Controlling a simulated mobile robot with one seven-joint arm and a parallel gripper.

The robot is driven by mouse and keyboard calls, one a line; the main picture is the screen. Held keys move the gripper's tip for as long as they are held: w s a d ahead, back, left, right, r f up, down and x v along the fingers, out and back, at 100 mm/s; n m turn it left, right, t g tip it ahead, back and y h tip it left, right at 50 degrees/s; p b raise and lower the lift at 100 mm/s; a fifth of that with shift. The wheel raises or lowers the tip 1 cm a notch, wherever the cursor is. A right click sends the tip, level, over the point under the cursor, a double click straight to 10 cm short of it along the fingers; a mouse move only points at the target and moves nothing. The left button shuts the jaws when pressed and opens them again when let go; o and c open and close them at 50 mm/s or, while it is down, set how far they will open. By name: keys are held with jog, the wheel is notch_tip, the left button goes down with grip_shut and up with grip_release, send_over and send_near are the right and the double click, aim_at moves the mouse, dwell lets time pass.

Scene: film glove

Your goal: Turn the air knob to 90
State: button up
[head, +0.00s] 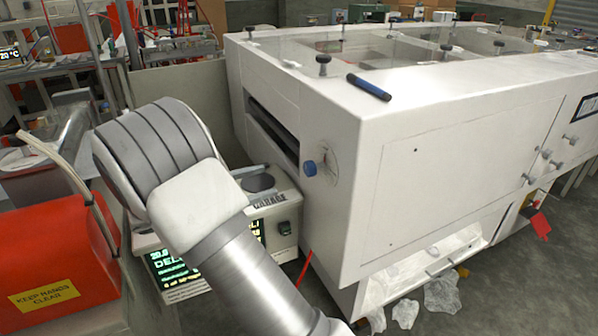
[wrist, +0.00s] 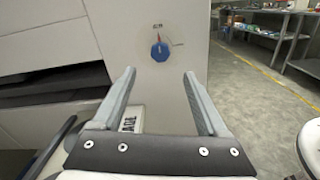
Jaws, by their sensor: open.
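The air knob (wrist: 160,52) is a blue, many-sided knob on the white side panel of the big machine in the wrist view. A red pointer mark shows just above it, with small lettering too small to read. In the head view the blue knob (head: 310,168) sticks out from the machine's near left face. My gripper (wrist: 158,78) is open and empty, with one finger on each side of the knob in the picture. The knob lies beyond the fingertips, apart from them. In the head view my arm hides the gripper.
The white machine (head: 440,150) fills the right, with a dark blue marker-like item (head: 369,87) on top. A boxy device with green displays (head: 285,222) stands beside my arm. A red box (head: 50,250) is at left. Crumpled plastic (head: 441,292) lies on the floor.

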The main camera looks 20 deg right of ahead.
aim_at(306, 170)
jog(key=d+b, duration=0.2)
jog(key=d, duration=1)
jog(key=shift+w, duration=0.15)
grip_shut()
